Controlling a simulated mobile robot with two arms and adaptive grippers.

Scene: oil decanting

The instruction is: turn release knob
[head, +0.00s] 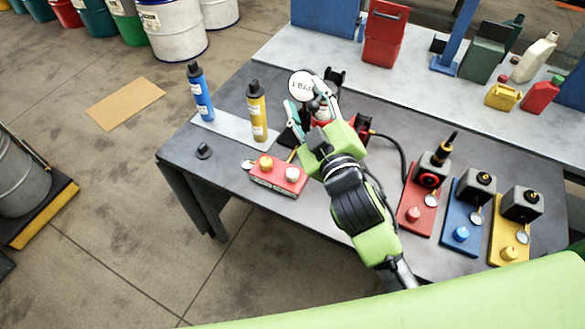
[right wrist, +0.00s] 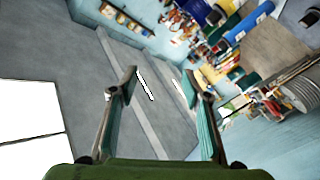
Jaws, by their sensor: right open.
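My right gripper (head: 306,97) is over the back middle of the dark table, at a device with a round white sign (head: 301,85). Its teal fingers are spread to either side of a dark and red part of the device, which my gripper partly hides. I cannot make out a release knob for certain. In the right wrist view the right gripper (right wrist: 160,82) is open, with nothing between its fingers. My left gripper does not show.
A red box (head: 276,182) with yellow and white knobs sits left of my arm. A blue bottle (head: 201,95) and a yellow bottle (head: 257,112) stand on a grey mat (head: 228,124). Red (head: 407,222), blue (head: 452,220) and yellow (head: 500,246) stations line the right.

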